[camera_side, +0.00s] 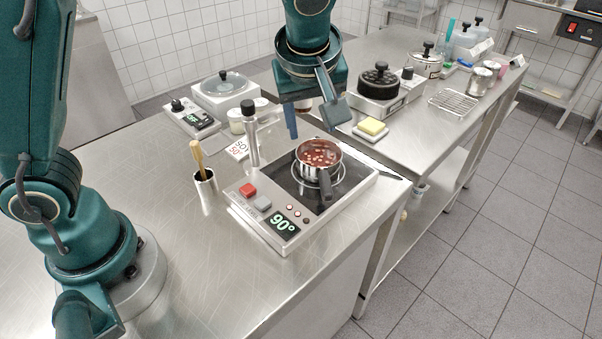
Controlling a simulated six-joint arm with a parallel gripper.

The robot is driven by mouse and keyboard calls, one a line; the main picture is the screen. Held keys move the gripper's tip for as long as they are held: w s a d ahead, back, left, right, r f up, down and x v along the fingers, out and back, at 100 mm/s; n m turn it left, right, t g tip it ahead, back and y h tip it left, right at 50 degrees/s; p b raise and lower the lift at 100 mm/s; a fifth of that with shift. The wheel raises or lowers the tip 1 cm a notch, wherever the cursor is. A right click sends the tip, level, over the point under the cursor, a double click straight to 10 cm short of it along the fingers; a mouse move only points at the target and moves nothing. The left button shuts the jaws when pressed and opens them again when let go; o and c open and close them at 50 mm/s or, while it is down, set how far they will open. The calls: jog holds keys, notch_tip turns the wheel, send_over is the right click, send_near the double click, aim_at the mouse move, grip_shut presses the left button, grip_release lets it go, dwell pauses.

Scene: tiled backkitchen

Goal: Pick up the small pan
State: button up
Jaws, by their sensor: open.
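The small pan (319,172) stands on the hot plate (283,236), whose display reads 90°. It is a metal pan with a red sauce and several pale lumps in it. The gripper does not touch the pan.
A metal cup with a wooden-handled tool (205,187) and a tall pepper mill (251,140) stand left of the hot plate. A black-lidded pot (379,82) stands farther back. The front left steel counter is clear.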

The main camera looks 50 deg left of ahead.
aim_at(324, 172)
jog(key=shift+m+g, duration=0.4)
jog(key=shift+m, duration=0.3)
jog(key=d+f, duration=0.2)
jog(key=f, duration=0.1)
jog(key=d+f, duration=0.1)
jog(key=f, duration=0.1)
jog(key=shift+w+f, duration=0.1)
jog(key=shift+d+f+y, duration=0.15)
jog(key=shift+f+y, duration=0.15)
jog(key=shift+f, duration=0.05)
jog(key=shift+x, duration=2.4)
grip_shut()
